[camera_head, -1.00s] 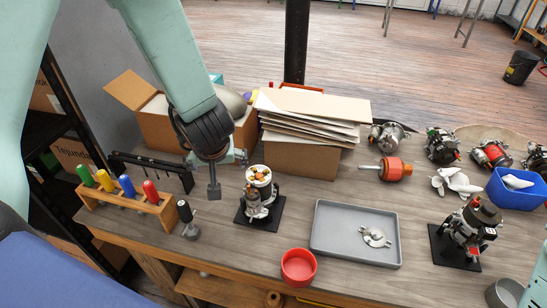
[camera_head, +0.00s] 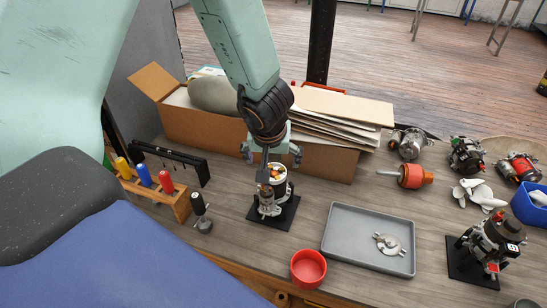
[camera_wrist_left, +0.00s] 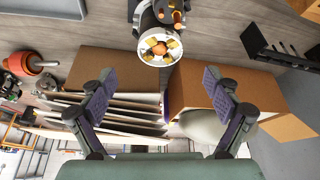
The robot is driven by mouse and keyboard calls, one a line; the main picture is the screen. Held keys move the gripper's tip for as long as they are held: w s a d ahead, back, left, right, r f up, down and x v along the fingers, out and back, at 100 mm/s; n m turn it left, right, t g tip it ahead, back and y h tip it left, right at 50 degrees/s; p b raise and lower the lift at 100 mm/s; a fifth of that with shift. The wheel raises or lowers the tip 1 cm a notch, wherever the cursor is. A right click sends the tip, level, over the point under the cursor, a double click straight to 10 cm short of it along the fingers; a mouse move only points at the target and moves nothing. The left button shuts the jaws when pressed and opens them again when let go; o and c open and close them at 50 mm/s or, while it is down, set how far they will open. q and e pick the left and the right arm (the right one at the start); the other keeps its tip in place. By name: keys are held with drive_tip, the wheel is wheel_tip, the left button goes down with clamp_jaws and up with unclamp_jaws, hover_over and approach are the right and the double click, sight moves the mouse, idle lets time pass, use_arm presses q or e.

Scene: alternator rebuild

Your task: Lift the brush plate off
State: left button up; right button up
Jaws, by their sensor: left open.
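The brush plate (camera_head: 279,170), a pale round plate with orange and copper-coloured parts, sits on top of an upright alternator assembly (camera_head: 268,199) on a black base (camera_head: 287,215). In the left wrist view the plate (camera_wrist_left: 150,52) shows at the top centre, beyond my fingertips. My left gripper (camera_head: 270,157) is above and in front of the plate in the head view and partly hides it. In the left wrist view the gripper (camera_wrist_left: 158,77) has its two fingers wide apart with nothing between them. My right gripper is not in view.
A grey tray (camera_head: 345,252) holding a silver part (camera_head: 388,244) lies to the right, with a red bowl (camera_head: 308,268) in front. A second assembly (camera_head: 492,243) stands far right. Cardboard boxes (camera_head: 195,130) stand behind.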

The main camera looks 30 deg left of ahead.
sight(274, 172)
use_arm(q)
drive_tip(key=b+x, duration=0.2)
drive_tip(key=x, duration=0.4)
drive_tip(key=shift+a, duration=0.1)
drive_tip(key=shift+d, duration=0.2)
drive_tip(key=shift+a, duration=0.2)
drive_tip(key=c, duration=0.5)
drive_tip(key=shift+d, duration=0.2)
drive_tip(key=c, duration=0.5)
drive_tip(key=shift+a, duration=0.1)
drive_tip(key=shift+c, duration=1.3)
drive_tip(key=shift+r+p, duration=0.2)
drive_tip(key=shift+p, duration=0.15)
drive_tip(key=shift+r, duration=0.1)
